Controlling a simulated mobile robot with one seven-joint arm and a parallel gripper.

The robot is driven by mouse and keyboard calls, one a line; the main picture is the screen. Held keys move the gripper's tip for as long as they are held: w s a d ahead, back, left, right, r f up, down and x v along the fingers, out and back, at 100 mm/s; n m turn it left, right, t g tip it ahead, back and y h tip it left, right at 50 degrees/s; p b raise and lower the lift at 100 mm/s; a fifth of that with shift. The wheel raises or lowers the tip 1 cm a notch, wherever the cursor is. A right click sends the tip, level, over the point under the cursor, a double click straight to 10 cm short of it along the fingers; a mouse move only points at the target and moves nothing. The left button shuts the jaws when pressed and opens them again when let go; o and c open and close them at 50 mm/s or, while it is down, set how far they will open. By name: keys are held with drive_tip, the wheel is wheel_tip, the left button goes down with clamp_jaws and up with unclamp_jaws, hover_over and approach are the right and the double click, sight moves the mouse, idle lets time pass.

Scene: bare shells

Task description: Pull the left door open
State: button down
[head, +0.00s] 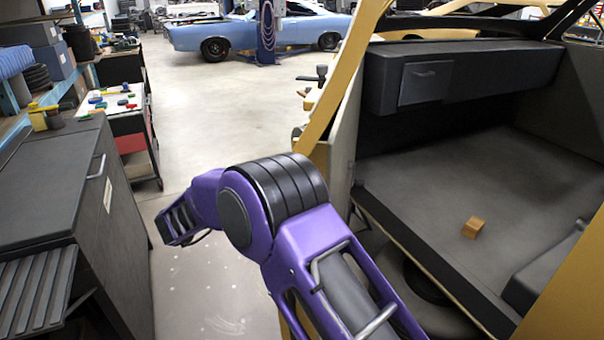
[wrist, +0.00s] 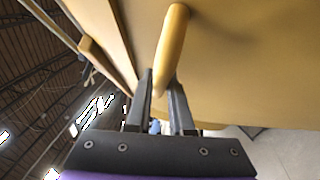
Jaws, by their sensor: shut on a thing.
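The yellow door panel (wrist: 235,60) fills the upper right of the wrist view. Its bar-shaped yellow handle (wrist: 174,40) runs down between the fingers of my gripper (wrist: 160,85). My gripper is shut on this handle, with one dark finger on each side; the handle's lower end is partly hidden by the fingers. In the head view, a yellow door or body frame (head: 340,75) stands right of my purple arm. The fingers and handle cannot be made out there.
The yellow vehicle shell's open interior (head: 530,170) is at right, with a small tan block (head: 473,227) on its floor. A dark cabinet (head: 60,190) and a red cart (head: 135,150) stand at left. A clear floor aisle (head: 210,120) leads back to a blue car (head: 260,33).

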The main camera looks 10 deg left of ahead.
drive_tip(key=shift+w+a+g+p, duration=0.2)
drive_tip(key=shift+a+g+p, duration=0.1)
drive_tip(key=shift+a, duration=1.4)
drive_tip(key=shift+m+h, duration=0.3)
drive_tip(key=c, duration=0.8)
unclamp_jaws()
drive_tip(key=b+v, duration=0.1)
drive_tip(key=v, duration=1.6)
drive_tip(key=shift+s, duration=0.25)
drive_tip(key=shift+a, duration=0.1)
drive_tip(key=shift+c, duration=0.2)
